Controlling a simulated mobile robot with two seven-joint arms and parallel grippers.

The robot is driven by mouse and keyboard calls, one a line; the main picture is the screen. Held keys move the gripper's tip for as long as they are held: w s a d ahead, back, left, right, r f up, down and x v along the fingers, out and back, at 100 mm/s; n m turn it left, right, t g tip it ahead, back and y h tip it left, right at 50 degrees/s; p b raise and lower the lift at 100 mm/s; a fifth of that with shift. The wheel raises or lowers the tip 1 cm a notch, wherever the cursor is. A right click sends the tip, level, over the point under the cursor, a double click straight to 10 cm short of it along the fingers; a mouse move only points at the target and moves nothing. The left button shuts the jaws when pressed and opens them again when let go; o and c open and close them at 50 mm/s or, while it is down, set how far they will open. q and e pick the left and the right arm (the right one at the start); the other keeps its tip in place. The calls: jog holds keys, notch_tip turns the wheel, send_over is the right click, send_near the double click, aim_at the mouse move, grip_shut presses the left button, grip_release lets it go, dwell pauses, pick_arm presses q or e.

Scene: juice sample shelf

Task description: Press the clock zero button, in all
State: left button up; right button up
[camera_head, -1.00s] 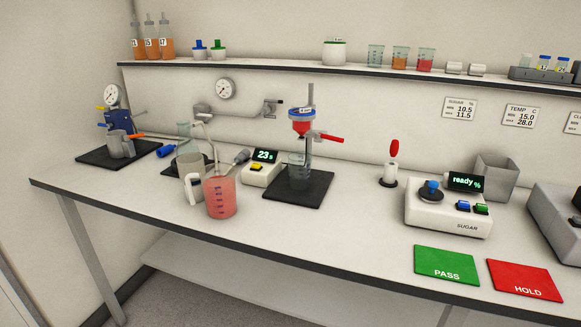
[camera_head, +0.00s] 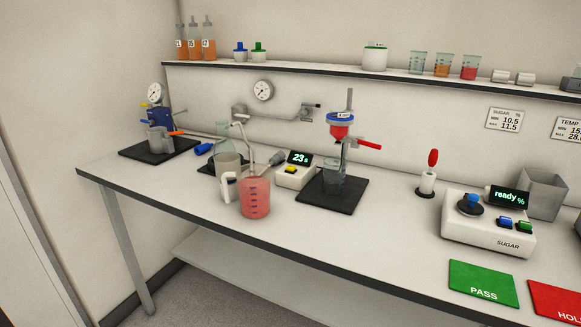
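The clock (camera_head: 296,170) is a small pale box on the bench, left of the funnel stand. Its dark display (camera_head: 299,158) reads "23 s" in green. A yellow button (camera_head: 290,170) sits on its top face, below the display; no label on it is readable. Neither of my grippers shows in the head view.
A beaker of pink liquid (camera_head: 256,198) and a grey-white jug stand left in front of the clock. The funnel stand's black base (camera_head: 334,196) is close on its right. The sugar meter (camera_head: 487,228) reads "ready %". The bench front is mostly clear.

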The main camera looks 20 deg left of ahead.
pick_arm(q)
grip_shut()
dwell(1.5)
